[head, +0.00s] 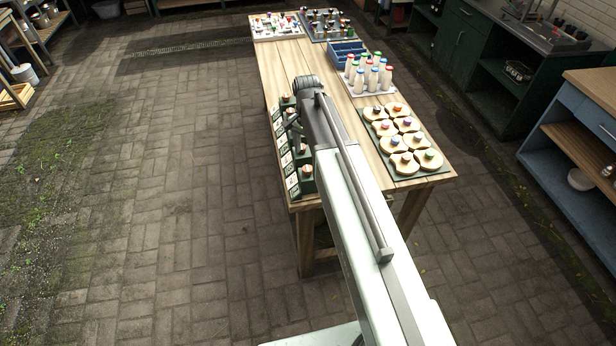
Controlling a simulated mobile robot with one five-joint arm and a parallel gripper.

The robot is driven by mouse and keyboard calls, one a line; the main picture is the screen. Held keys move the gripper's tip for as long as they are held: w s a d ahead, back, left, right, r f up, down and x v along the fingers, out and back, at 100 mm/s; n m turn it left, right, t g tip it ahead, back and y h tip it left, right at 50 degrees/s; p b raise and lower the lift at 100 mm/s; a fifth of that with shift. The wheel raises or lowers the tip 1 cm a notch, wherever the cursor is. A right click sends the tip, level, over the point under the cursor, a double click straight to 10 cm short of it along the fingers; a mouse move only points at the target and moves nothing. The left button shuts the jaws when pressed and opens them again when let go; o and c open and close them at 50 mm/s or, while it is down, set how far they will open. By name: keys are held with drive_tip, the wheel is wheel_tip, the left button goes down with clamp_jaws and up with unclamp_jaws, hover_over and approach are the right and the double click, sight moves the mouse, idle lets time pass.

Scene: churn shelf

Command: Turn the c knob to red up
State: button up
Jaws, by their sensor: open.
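A row of small dark green boxes with pale label plates (293,182) runs along the left edge of the wooden table. Knobs with brownish-pink tops sit on them, such as the nearest knob (307,170). The letters are too small to read, so I cannot tell which knob is c or which way its red mark points. My arm reaches over the table from the lower right. My gripper (292,122) is small and dark, open, over the middle of the row. It and my arm hide part of the boxes. I cannot see contact with any knob.
Right of my arm, a green board (440,175) holds several round wooden pieces with coloured knobs. Behind it stand white bottles with coloured caps (373,75) and a blue crate (343,48). Two trays of small items lie at the far end. The paved floor left of the table is clear.

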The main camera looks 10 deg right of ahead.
sight(308, 168)
drive_tip(key=shift+d+f, duration=0.15)
wheel_tip(308, 168, down, 8)
drive_tip(key=b, duration=0.8)
drive_tip(key=shift+r, duration=0.2)
